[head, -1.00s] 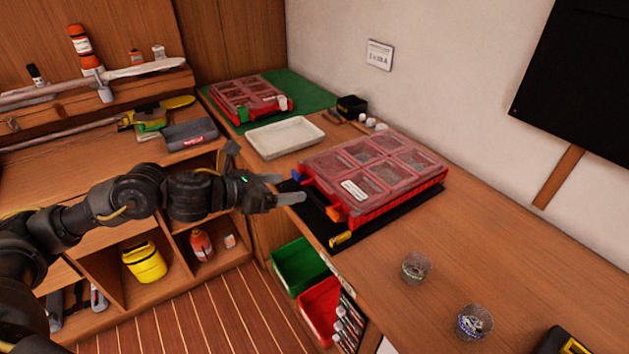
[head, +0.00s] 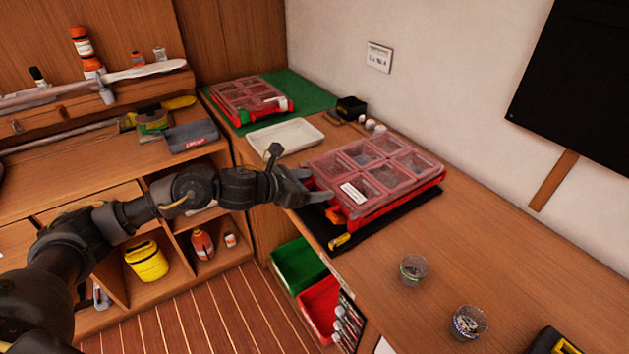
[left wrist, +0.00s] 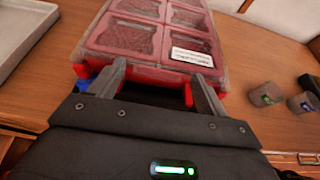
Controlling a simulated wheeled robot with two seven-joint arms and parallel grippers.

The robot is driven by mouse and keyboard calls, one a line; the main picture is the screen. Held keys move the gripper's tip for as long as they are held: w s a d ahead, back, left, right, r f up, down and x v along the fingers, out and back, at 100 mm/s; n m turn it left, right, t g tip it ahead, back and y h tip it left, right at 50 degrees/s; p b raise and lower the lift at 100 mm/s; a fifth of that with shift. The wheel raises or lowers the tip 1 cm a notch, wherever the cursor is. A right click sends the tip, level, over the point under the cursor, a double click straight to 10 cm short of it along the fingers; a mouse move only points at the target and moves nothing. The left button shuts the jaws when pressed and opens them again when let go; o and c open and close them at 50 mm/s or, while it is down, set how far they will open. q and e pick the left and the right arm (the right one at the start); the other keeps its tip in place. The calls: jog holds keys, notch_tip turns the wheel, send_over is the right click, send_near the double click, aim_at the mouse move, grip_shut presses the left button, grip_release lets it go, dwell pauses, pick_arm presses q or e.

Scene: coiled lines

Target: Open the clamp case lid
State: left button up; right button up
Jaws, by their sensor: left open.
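A red case with a clear, divided lid (head: 375,168) lies on a black mat (head: 415,201) on the bench; its lid looks shut. A white label shows on its front left part. A second red case (head: 248,98) lies on a green mat at the back; which one is the clamp case I cannot tell. My left gripper (head: 318,185) is open at the front left edge of the nearer case. In the left wrist view, its two fingers (left wrist: 160,82) point at the front edge of this case (left wrist: 150,40), apart, with nothing held between them. My right gripper is not in view.
A white tray (head: 285,137) lies left of the nearer case. Two small glass cups (head: 413,269) stand on the bench's right part. Green (head: 299,266) and red bins sit below the bench edge.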

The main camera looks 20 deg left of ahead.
pick_arm(q)
jog(key=shift+w+d+f, duration=0.2)
jog(key=shift+w+d, duration=0.05)
jog(key=shift+w, duration=0.1)
jog(key=shift+c, duration=0.2)
jog(key=c, duration=1.4)
jog(key=shift+o, duration=0.2)
jog(key=shift+r, duration=0.3)
